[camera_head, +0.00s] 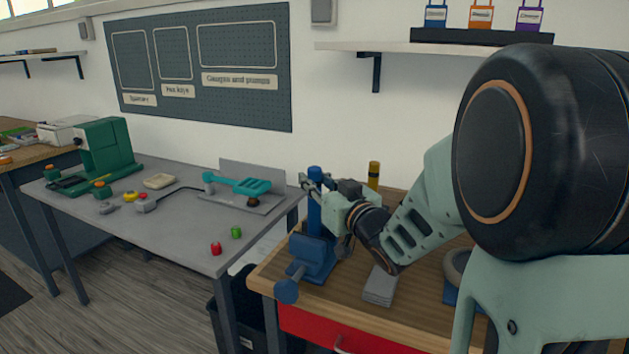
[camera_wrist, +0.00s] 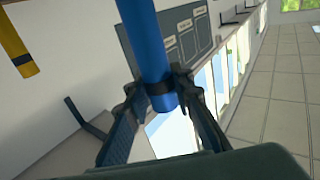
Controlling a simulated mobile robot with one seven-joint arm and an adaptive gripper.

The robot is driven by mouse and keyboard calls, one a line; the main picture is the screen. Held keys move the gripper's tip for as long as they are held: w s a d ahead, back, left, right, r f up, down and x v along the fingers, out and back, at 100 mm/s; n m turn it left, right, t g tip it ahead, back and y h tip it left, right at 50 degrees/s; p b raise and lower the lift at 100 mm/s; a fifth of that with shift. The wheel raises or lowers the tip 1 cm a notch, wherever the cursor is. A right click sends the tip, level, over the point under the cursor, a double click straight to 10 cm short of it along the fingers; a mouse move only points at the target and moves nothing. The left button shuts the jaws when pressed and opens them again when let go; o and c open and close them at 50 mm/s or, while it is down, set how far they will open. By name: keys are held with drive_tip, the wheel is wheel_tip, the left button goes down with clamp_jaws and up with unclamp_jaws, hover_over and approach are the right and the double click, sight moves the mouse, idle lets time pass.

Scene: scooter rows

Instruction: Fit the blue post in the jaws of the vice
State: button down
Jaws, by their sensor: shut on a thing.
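The blue post (camera_head: 314,212) is upright in the head view, directly above the blue vice (camera_head: 312,256) at the left front of the wooden bench. Its lower end meets the vice's outline; I cannot tell whether it is between the jaws or just above or behind them. My gripper (camera_head: 315,186) reaches in from the right and is shut on the post near its upper part. In the wrist view, my gripper (camera_wrist: 160,90) has both fingers against the post (camera_wrist: 147,40), around a dark band. The vice jaws are not clear in either view.
A yellow post (camera_head: 374,175) stands behind my gripper; it also shows in the wrist view (camera_wrist: 15,45). A grey flat block (camera_head: 380,287) lies right of the vice on the wooden bench (camera_head: 408,318). A grey table (camera_head: 185,225) with tools stands left, across a gap.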

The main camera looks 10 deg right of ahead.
drive_tip(key=shift+f+b, duration=1)
drive_tip(key=shift+f, duration=0.05)
drive_tip(key=c, duration=1.6)
unclamp_jaws()
drive_tip(key=shift+f, duration=0.1)
drive_tip(key=shift+s, duration=0.15)
drive_tip(key=v, duration=0.7)
drive_tip(key=shift+s+d, duration=0.1)
drive_tip(key=shift+d, duration=0.05)
